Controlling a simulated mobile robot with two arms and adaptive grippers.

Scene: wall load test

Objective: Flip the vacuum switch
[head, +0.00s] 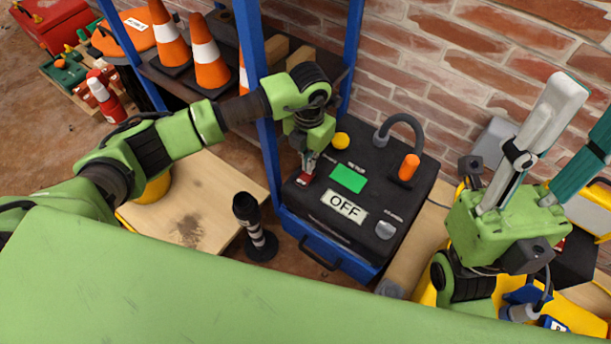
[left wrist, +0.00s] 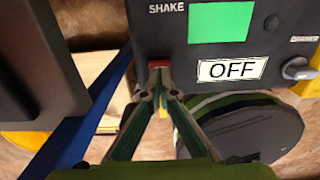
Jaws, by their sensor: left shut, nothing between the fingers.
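The black control box (head: 365,160) stands by the brick wall with a green screen and an OFF sign (head: 345,207). A small red switch (head: 303,181) sits on its left side. My left gripper (head: 308,163) is shut and empty, pointing down right at the red switch. In the left wrist view the red switch (left wrist: 158,64) lies just beyond my shut fingertips (left wrist: 160,92); I cannot tell whether they touch. Which part is the vacuum switch is not readable. My right gripper (head: 545,150) is at the right, its fingers apart and pointing up, away from the box.
A blue shelf post (head: 252,50) stands close behind my left arm. Orange cones (head: 209,62) are on the shelf. The box carries a yellow button (head: 341,139), an orange handle (head: 408,167) and a grey knob (head: 385,230). A black-and-white post (head: 256,232) stands before it.

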